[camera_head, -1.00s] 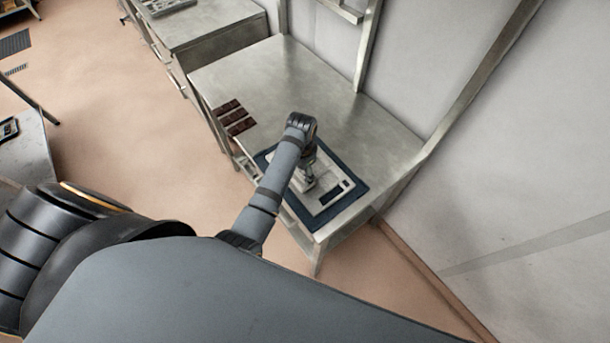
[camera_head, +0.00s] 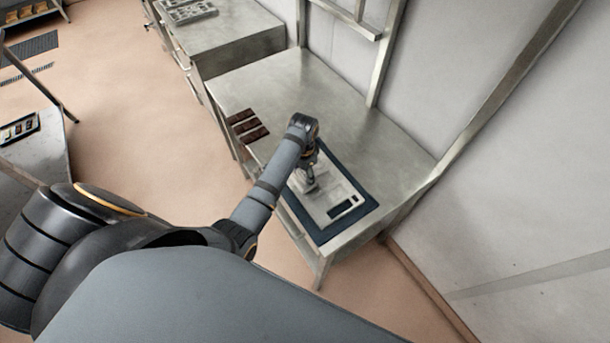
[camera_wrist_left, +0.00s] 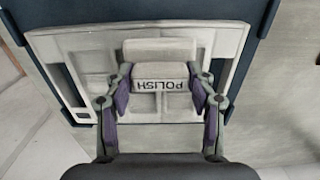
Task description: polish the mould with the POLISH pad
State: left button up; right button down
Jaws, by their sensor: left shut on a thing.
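My left gripper (camera_head: 310,186) is shut on the POLISH pad (camera_wrist_left: 164,78), a pale block with its label upside down in the left wrist view. The pad is over the mould (camera_head: 328,212), a pale rectangular tray with shallow compartments, also in the left wrist view (camera_wrist_left: 232,46). The pad appears to rest on or just above it; contact cannot be told. Two dark rectangles show at the mould's near right end. The mould lies on a dark blue mat (camera_head: 366,204). My arm hides part of the mould in the head view. My right gripper is not in view.
The steel table (camera_head: 350,130) is clear behind the mat. Dark brown bars (camera_head: 248,127) lie at its left edge. A wall (camera_head: 500,200) and an upright post stand close on the right. Another bench with a grey tray (camera_head: 188,12) stands behind.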

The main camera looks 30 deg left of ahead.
pick_arm(q)
jog(key=shift+w+a, duration=0.4)
jog(key=shift+a, duration=0.25)
jog(key=shift+w+a, duration=0.35)
jog(key=shift+a, duration=0.3)
jog(key=shift+s+d, duration=0.35)
jog(key=shift+d, duration=0.25)
jog(key=shift+s+d, duration=0.3)
jog(key=shift+d, duration=0.25)
jog(key=shift+s+d, duration=0.15)
jog(key=shift+d, duration=0.1)
